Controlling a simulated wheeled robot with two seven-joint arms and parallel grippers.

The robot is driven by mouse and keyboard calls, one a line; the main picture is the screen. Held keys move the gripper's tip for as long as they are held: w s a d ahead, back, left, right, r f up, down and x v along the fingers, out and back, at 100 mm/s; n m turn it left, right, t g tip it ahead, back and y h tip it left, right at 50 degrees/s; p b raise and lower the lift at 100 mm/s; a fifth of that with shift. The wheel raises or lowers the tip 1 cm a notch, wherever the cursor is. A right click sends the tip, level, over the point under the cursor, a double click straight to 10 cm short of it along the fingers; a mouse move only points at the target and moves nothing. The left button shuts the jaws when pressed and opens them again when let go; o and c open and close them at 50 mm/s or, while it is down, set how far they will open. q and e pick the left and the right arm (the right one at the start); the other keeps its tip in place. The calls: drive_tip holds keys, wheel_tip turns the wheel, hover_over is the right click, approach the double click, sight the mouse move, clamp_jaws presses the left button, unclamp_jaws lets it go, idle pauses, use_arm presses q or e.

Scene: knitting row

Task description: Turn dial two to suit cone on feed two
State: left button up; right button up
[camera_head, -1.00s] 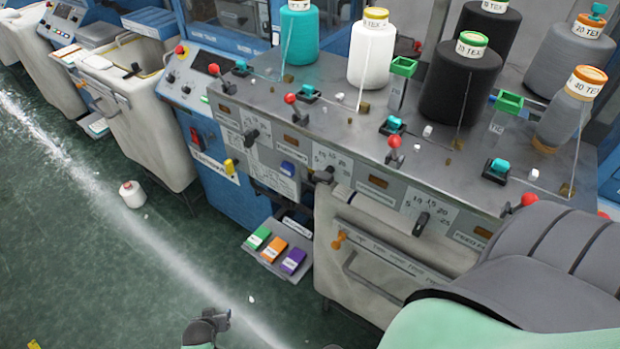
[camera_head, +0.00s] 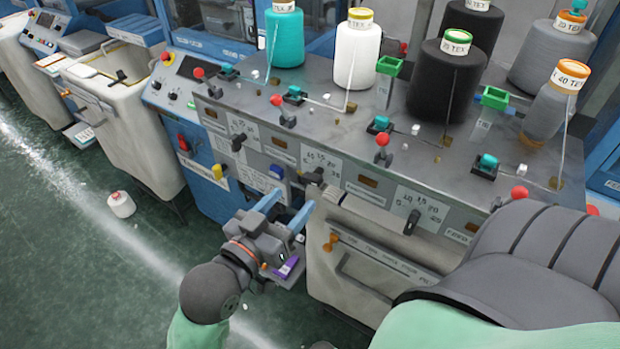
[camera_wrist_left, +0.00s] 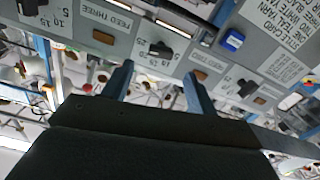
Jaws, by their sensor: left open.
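The grey front panel carries a row of black dials. I take dial two (camera_head: 314,176) to be the one left of the FEED THREE label; it has a white number scale around it. In the left wrist view, dial two (camera_wrist_left: 160,48) shows ahead, between the finger directions. Its exact setting is too small to read. My left gripper (camera_head: 290,204) is open and empty, just below and in front of dial two, apart from it. A white cone (camera_head: 357,55) with a yellow-rimmed label stands second from left on the top; its number is unclear. My right gripper is out of view.
Neighbouring dials (camera_head: 237,142) and (camera_head: 412,221) flank dial two. A blue block (camera_head: 277,171) sits left of it. A cream bin (camera_head: 370,250) stands close at right. Red-knobbed levers line the top. A purple card (camera_head: 286,267) lies below my gripper.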

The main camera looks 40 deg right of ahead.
sight(309, 181)
use_arm(q)
drive_tip(key=p+x, duration=0.2)
drive_tip(key=x, duration=0.4)
drive_tip(key=shift+d+r, duration=0.1)
drive_tip(key=shift+p+x, duration=0.35)
drive_tip(key=shift+x, duration=0.4)
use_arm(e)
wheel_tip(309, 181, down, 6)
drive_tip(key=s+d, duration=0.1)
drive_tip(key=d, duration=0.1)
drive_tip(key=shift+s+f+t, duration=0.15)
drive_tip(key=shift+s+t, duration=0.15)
use_arm(q)
drive_tip(key=shift+w, duration=0.1)
drive_tip(key=c, duration=1)
